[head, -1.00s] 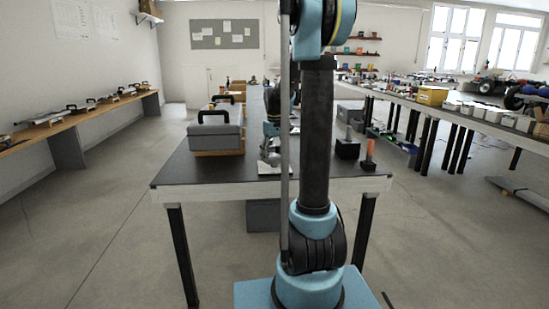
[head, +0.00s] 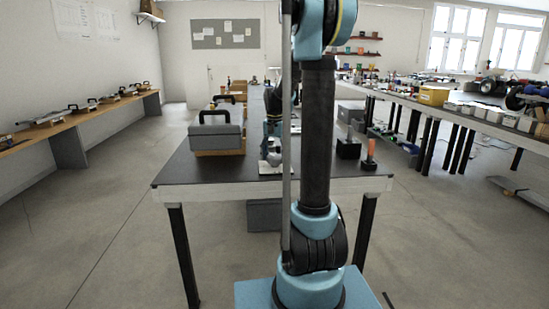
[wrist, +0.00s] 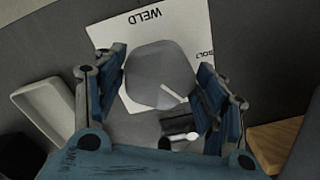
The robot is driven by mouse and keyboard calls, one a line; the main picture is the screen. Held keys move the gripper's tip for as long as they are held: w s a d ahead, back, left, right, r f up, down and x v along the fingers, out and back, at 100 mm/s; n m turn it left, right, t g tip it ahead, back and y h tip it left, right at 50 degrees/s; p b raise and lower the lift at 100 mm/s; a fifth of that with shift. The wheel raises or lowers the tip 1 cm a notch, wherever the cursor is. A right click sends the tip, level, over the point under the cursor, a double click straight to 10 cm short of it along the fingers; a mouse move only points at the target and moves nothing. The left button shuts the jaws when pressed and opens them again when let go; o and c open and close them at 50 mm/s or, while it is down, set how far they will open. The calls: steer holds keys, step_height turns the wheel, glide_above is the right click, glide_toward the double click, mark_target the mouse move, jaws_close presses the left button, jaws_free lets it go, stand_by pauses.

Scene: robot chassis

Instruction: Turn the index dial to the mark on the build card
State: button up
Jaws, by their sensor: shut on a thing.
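The index dial's grey knob (wrist: 152,62) sits over a white plate (wrist: 118,36) in the wrist view. A pale pointer line on the knob slants toward the lower right. The plate reads "WELD" at its top and "BOLT" at its right edge, both upside down or turned. My gripper (wrist: 158,84) is shut on the knob, with a blue-and-black finger on each side. In the head view, my gripper (head: 270,152) is low over the white plate (head: 270,169) on the dark table and partly hidden by my arm. I cannot make out the build card.
A grey case with a black handle (head: 216,134) stands left of the dial on the table (head: 205,171). A black block (head: 347,149) and an orange-handled item (head: 369,155) stand at right. A pale tray (wrist: 42,100) lies left in the wrist view.

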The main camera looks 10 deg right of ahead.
mark_target(274, 156)
steer(key=m, duration=0.6)
steer(key=shift+w+a+m, duration=0.1)
steer(key=shift+w+m, duration=0.1)
steer(key=shift+m, duration=0.2)
stand_by(0.4)
steer(key=o, duration=1.1)
steer(key=shift+c, duration=0.2)
step_height(274, 156, up, 12)
